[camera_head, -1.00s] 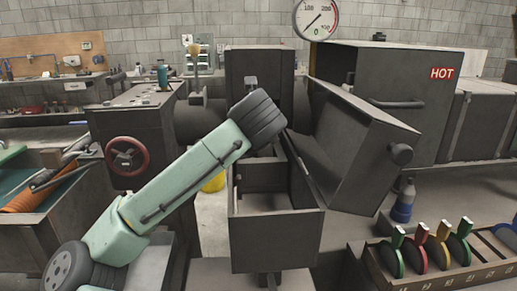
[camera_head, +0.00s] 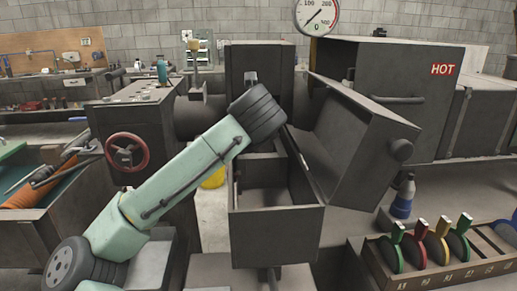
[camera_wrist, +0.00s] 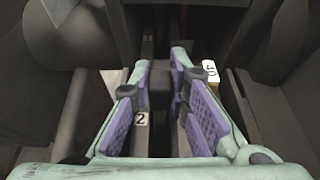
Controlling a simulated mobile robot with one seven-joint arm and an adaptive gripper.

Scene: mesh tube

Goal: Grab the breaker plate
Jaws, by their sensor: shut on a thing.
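My gripper (camera_wrist: 167,82) shows in the wrist view, with purple pads on both fingers. The fingers are closed in on a dark, narrow piece (camera_wrist: 183,88) between the pads. I cannot tell from its visible part whether it is the breaker plate. A white tag marked 2 (camera_wrist: 141,121) shows by the left finger and a pale tag marked 40 (camera_wrist: 210,71) beyond the right one. In the head view the gripper is hidden behind my wrist, at the dark machine. Several coloured discs with upright tabs, including a red one (camera_head: 416,250), stand in a rack at the front right.
An open dark box (camera_head: 277,233) stands below my wrist. A hinged dark cover (camera_head: 365,150) hangs open to its right. A red handwheel (camera_head: 127,152) and a blue bottle (camera_head: 403,197) are to the sides.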

